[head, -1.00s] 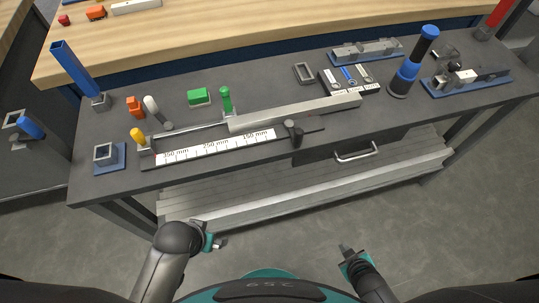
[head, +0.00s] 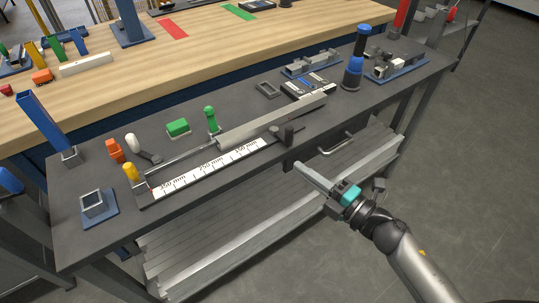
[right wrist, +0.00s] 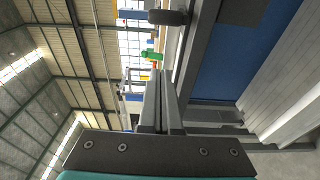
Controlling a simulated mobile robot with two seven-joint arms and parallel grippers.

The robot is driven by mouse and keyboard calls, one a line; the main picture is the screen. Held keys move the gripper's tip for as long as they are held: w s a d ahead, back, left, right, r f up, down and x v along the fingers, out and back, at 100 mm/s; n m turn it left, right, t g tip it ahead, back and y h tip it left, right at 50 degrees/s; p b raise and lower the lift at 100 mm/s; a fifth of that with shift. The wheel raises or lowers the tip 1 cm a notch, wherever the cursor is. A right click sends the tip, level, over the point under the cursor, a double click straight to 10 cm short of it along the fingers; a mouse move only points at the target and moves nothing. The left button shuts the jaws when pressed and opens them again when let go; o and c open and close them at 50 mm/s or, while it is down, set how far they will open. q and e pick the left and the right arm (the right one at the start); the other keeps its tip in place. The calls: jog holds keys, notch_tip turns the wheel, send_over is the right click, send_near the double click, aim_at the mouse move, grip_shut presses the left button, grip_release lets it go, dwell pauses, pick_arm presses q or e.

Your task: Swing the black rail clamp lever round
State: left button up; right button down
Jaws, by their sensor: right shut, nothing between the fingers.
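The black rail clamp lever (head: 288,134) sits at the front edge of the bench, by the right end of the white millimetre scale (head: 210,170). A dark part of it hangs below the edge. In the right wrist view a dark rounded knob, probably the clamp lever (right wrist: 168,17), shows at the top. My right gripper (head: 299,167) is shut and empty. Its long fingers point up-left, just in front of and below the lever, apparently apart from it. The closed fingers (right wrist: 158,88) also show in the right wrist view. My left gripper is out of view.
A long grey bar (head: 270,122) lies behind the scale. A green peg (head: 211,118) and a yellow knob (head: 131,172) stand near it. A drawer handle (head: 336,147) juts out right of the lever. A slatted shelf (head: 230,235) lies below.

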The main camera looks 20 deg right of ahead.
aim_at(287, 143)
jog(key=w, duration=0.3)
jog(key=w+a, duration=0.1)
jog(key=w, duration=0.2)
jog(key=w+b, duration=0.1)
jog(key=w, duration=0.2)
jog(key=shift+w+a, duration=0.15)
jog(key=shift+a, duration=0.25)
jog(key=shift+d+r, duration=0.1)
jog(key=shift+d, duration=0.25)
